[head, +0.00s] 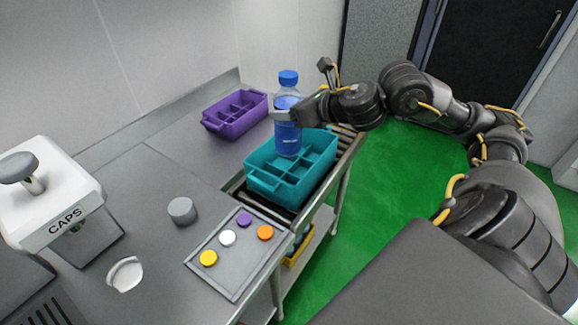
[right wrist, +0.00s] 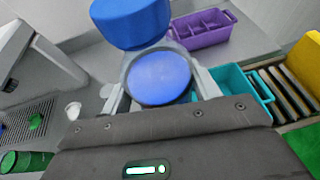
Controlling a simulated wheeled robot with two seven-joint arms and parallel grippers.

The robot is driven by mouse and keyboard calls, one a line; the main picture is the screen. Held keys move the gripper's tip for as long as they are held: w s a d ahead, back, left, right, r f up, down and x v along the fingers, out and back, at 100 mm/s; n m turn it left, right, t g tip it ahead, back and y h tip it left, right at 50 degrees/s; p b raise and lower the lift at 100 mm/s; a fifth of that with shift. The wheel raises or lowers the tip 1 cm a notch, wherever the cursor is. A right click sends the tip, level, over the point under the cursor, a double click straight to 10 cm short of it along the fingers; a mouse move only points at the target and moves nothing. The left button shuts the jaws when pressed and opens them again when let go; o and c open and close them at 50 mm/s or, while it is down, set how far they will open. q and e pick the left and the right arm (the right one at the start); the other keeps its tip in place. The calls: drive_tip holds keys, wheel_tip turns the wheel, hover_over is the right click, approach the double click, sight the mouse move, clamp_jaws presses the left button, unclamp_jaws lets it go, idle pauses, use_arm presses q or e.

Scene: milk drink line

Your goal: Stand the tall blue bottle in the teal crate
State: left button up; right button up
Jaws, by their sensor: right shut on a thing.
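The tall blue bottle (head: 287,138) has a blue cap and stands upright in my right gripper (head: 283,115), which is shut on its upper body. The bottle's lower part overlaps the far left compartments of the teal crate (head: 268,186) in the head view; I cannot tell whether its base touches the crate floor. In the right wrist view the bottle's cap (right wrist: 130,22) and shoulder fill the space between the fingers, and the teal crate (right wrist: 262,92) shows partly behind the right finger. My left gripper is not in view.
The teal crate sits on a roller conveyor (head: 346,137). A purple divided crate (head: 236,116) stands behind it to the left. A grey tray (head: 222,271) with several coloured caps lies in front. A white CAPS dispenser (head: 55,195) and a grey cylinder (head: 182,211) stand at left.

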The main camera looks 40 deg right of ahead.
sight(298, 151)
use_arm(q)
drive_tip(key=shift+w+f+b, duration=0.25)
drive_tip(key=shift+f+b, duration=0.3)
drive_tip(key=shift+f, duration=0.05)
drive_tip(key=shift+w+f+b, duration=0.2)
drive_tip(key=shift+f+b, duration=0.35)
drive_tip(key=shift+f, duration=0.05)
use_arm(e)
drive_tip(key=shift+s+f, duration=0.1)
drive_tip(key=shift+s, duration=0.15)
wheel_tip(298, 151, down, 13)
drive_tip(key=b, duration=0.3)
drive_tip(key=shift+d+r, duration=0.1)
drive_tip(key=shift+r, duration=0.1)
use_arm(q)
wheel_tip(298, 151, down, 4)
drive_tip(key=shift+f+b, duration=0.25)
drive_tip(key=shift+b, duration=0.45)
use_arm(e)
wheel_tip(298, 151, down, 5)
drive_tip(key=shift+f, duration=0.1)
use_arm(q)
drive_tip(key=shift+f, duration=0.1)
use_arm(e)
drive_tip(key=shift+f, duration=0.1)
